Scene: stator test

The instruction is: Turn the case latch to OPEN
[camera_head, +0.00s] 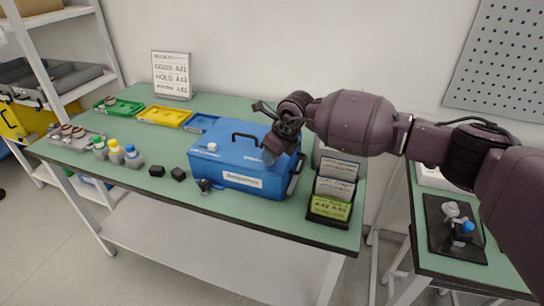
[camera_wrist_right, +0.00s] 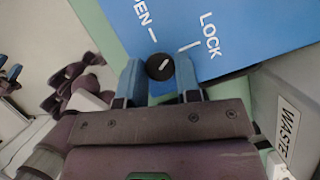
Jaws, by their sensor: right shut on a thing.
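The blue case (camera_head: 255,178) stands on the green bench, lid closed, with a black handle on top. The case latch (camera_wrist_right: 160,67) is a round black knob with a white line, on the blue lid printed OPEN and LOCK. The line points up and right, toward the LOCK mark. My right gripper (camera_head: 272,152) reaches down over the right part of the lid and hides the latch in the head view. In the wrist view my right gripper (camera_wrist_right: 159,72) has its blue fingers on either side of the knob, shut on it. My left gripper is not in view.
A black card rack (camera_head: 330,208) stands close right of the case. A grey bin marked WASTE (camera_wrist_right: 285,125) is beside the case in the wrist view. Green, yellow (camera_head: 165,116) and blue trays lie behind left. Small bottles (camera_head: 116,152) and black blocks stand left.

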